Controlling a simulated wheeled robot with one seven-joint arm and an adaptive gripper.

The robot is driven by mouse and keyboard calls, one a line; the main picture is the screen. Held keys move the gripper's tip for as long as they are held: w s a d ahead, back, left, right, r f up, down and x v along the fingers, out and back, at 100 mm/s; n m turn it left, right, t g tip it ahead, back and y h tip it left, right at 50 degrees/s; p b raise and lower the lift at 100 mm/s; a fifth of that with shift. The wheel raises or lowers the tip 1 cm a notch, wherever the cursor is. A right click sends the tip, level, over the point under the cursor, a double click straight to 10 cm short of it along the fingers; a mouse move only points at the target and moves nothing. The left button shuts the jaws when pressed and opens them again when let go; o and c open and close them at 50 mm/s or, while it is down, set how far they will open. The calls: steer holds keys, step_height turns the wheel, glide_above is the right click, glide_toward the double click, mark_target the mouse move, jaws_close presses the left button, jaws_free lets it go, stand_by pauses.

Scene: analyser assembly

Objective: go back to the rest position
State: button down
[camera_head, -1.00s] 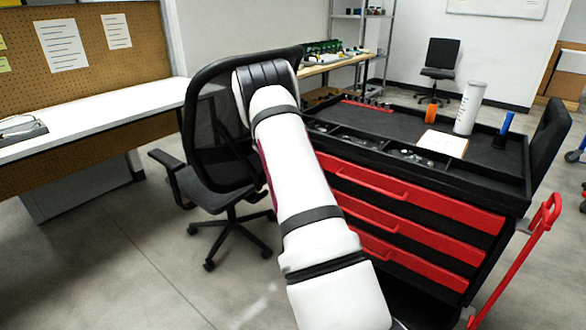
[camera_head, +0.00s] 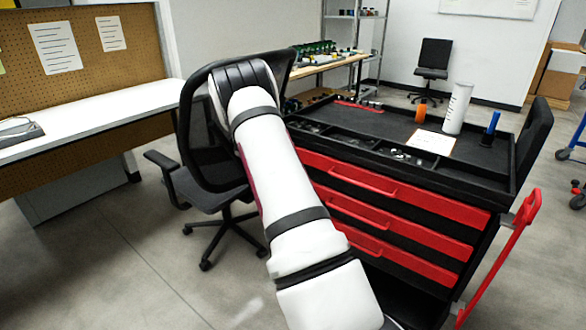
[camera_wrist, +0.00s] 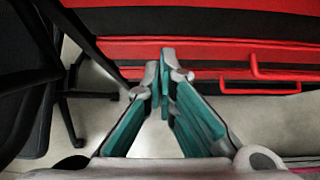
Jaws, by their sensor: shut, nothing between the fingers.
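My gripper (camera_wrist: 166,72) shows in the wrist view, with grey links and teal pads. Its fingertips meet and hold nothing. It points toward the red drawer fronts of the tool cart, with the grey floor visible below. In the head view my white arm reaches up and forward between the office chair and the cart. The gripper itself is hidden there behind the arm.
The black and red tool cart (camera_head: 400,222) stands right of my arm, carrying a white cylinder (camera_head: 457,108), an orange part (camera_head: 421,111), a blue part (camera_head: 493,124) and a paper (camera_head: 431,142). A black office chair (camera_head: 222,205) stands close left. A white bench (camera_head: 95,110) is farther left. Floor is free at front left.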

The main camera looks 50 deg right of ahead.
steer(key=p+v, duration=0.1)
steer(key=v, duration=0.7)
steer(key=shift+a+r, duration=0.2)
steer(key=shift+r, duration=0.15)
steer(key=shift+w+r, duration=0.1)
steer(key=s+a+r+m+y, duration=0.2)
steer(key=s+a+r+m, duration=0.3)
steer(key=s+a+r, duration=0.35)
steer(key=s+a+r+m+y, duration=0.1)
steer(key=s+a+r+m, duration=0.4)
steer(key=a+r, duration=0.6)
steer(key=s+a+f+m+y, duration=0.1)
steer(key=s+a+m+y, duration=0.65)
steer(key=s+a, duration=1.8)
step_height(320, 180, up, 19)
steer(key=s+d+t+h+p, duration=0.1)
steer(key=t+p, duration=0.2)
steer(key=p, duration=1.5)
steer(key=shift+s+d+m+t, duration=0.15)
steer(key=shift+d+m+t, duration=0.25)
steer(key=shift+m, duration=0.05)
steer(key=shift+f+h, duration=0.1)
steer(key=shift+h, duration=0.15)
